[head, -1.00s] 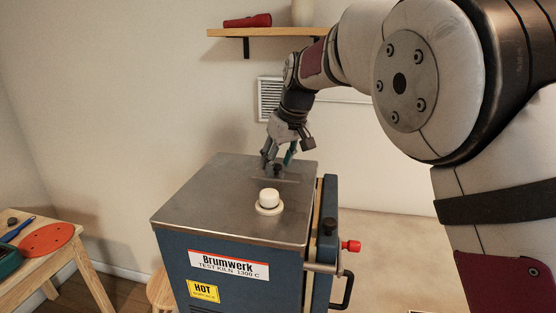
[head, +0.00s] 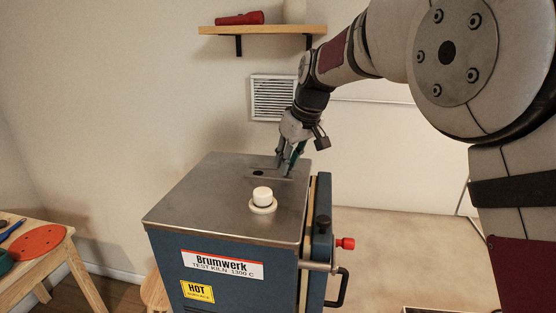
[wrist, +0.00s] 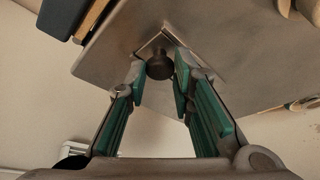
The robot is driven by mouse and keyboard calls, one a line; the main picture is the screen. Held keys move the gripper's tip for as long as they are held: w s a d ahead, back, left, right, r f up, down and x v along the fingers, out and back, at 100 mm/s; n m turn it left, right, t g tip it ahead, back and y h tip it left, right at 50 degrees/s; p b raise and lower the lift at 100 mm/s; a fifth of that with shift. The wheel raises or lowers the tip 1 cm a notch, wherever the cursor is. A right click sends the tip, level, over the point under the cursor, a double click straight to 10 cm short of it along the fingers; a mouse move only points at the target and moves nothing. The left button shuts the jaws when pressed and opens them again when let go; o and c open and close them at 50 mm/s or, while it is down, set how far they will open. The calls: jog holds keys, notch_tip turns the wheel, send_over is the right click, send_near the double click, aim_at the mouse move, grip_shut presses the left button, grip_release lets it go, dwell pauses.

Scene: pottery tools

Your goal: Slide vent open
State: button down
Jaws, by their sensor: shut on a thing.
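The blue kiln (head: 224,235) has a grey metal top with a narrow slide vent plate (head: 268,174) near its back edge. A dark round opening (head: 258,173) shows at the left part of the vent. My gripper (head: 284,170) reaches down to the right part of the vent. In the wrist view the dark round vent knob (wrist: 160,66) lies between the green-padded fingers, and my gripper (wrist: 160,82) is shut on it. The fingers mostly hide the knob in the head view.
A white plug (head: 262,195) stands on the kiln top in front of the vent. A louvred grille (head: 273,97) is on the wall behind. A wooden shelf (head: 262,30) hangs above. A wooden table (head: 40,262) with an orange disc stands at the left.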

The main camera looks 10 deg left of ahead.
jog(key=shift+d, duration=0.2)
jog(key=c, duration=1.4)
grip_release()
jog(key=shift+d, duration=0.1)
jog(key=shift+r, duration=0.2)
jog(key=v, duration=1.1)
jog(key=shift+r, duration=0.25)
jog(key=shift+s, duration=0.1)
